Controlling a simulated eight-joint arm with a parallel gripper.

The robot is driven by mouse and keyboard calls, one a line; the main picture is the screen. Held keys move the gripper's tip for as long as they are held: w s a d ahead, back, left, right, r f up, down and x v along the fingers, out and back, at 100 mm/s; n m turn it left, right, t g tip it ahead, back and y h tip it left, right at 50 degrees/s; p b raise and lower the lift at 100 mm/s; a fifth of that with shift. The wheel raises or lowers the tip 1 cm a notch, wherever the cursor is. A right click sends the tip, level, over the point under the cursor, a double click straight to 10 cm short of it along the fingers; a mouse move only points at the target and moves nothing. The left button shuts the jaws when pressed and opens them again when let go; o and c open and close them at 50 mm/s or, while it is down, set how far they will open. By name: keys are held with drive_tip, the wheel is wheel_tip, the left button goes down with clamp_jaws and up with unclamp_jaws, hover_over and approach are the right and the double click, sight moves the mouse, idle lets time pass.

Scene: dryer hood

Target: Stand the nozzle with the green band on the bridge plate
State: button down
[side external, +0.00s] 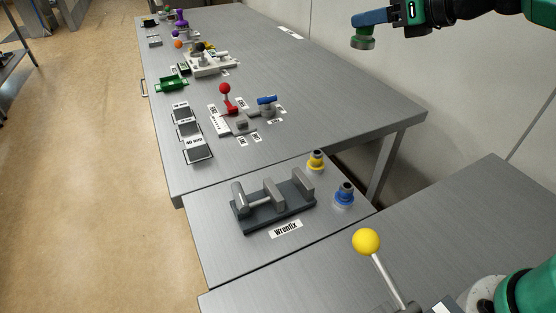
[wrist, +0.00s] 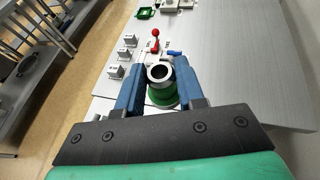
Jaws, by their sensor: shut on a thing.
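My gripper (side external: 368,20) is high at the top right of the side external view, above the far bench. Its blue fingers are shut on the nozzle with the green band (side external: 363,40). In the wrist view the nozzle (wrist: 161,88) sits between the two fingers, its dark round opening facing the camera and its green band on the far side. The nozzle hangs clear of every surface. A dark grey fixture (side external: 275,213) with upright blocks and a light cylinder stands on the lower bench. I cannot tell for sure which part is the bridge plate.
A yellow-banded nozzle (side external: 316,161) and a blue-banded nozzle (side external: 345,194) stand right of the fixture. A red-knobbed lever (side external: 225,90), dark pads (side external: 189,130) and a green tray (side external: 171,84) are on the long bench. A yellow-knobbed lever (side external: 367,242) rises in the foreground.

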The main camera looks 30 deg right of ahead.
drive_tip(key=s+a+f+n+g+y, duration=0.1)
drive_tip(key=a+f+n+g+y, duration=0.1)
drive_tip(key=a+n+g+y, duration=0.2)
drive_tip(key=s+a+f+n+g+y, duration=0.2)
drive_tip(key=a+n+g+y, duration=0.3)
drive_tip(key=a+n, duration=0.3)
drive_tip(key=shift+a+g, duration=0.5)
drive_tip(key=shift+a, duration=0.15)
drive_tip(key=shift+w+f, duration=0.1)
wheel_tip(320, 180, down, 20)
drive_tip(key=shift+r, duration=0.2)
drive_tip(key=c, duration=0.5)
unclamp_jaws()
drive_tip(key=shift+c, duration=0.2)
